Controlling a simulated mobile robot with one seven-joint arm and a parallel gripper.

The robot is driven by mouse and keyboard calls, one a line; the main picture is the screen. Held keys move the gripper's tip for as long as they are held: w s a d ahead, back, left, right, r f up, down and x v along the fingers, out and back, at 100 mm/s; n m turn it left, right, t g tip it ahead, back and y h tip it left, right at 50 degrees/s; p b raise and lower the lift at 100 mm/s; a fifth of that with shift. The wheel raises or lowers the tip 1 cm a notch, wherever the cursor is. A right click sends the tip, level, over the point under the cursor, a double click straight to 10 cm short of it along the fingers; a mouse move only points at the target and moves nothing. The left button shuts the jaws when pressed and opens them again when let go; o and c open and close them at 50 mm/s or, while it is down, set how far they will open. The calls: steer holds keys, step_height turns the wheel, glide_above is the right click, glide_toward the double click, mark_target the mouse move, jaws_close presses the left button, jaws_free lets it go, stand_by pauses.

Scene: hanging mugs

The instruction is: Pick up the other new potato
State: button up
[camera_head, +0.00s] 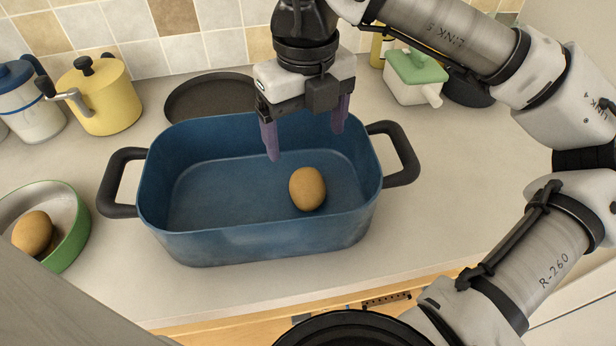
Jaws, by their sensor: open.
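One new potato (307,189) lies inside the blue roasting pan (190,246), on its floor right of the middle. Another new potato (33,232) lies in the green-rimmed bowl (75,237) at the left edge of the view. My gripper (306,140) is open and empty, pointing down over the blue pan. Its two purple fingers are apart, above and behind the potato in the pan, and do not appear to touch it.
A yellow kettle (98,97) and a blue-lidded white pot (28,103) stand at the back left. A dark round pan (210,95) lies behind the blue pan. A green-lidded white pot (414,78) stands at the back right. The counter right of the blue pan is clear.

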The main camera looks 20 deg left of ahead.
mark_target(307, 179)
step_height(307, 179, down, 11)
steer(key=shift+r+p, duration=0.1)
steer(key=shift+p, duration=0.9)
steer(key=c, duration=1.1)
